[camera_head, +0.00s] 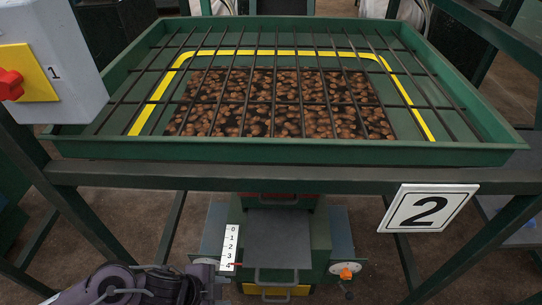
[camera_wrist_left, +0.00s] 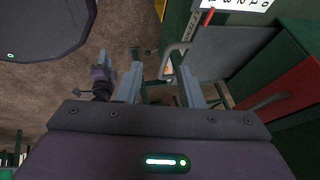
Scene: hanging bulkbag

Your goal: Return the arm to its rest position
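My left arm (camera_head: 115,282) comes in low at the bottom left of the head view, below the hopper frame. In the left wrist view my left gripper (camera_wrist_left: 157,72) has its two grey fingers spread apart, with nothing seen held between them. A grey bar handle (camera_wrist_left: 170,60) shows beyond the fingers; whether it touches them I cannot tell. In the head view a grey plate with a handle (camera_head: 278,238) sits under the hopper, beside a white scale (camera_head: 229,247) with a red mark near 4.
A green hopper (camera_head: 290,153) with a dark grate over brown lumps fills the upper head view. Its frame beam (camera_head: 290,180) crosses above my arm. A switch box (camera_head: 50,60) is at left, a "2" sign (camera_head: 428,208) at right. Floor shows at lower right.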

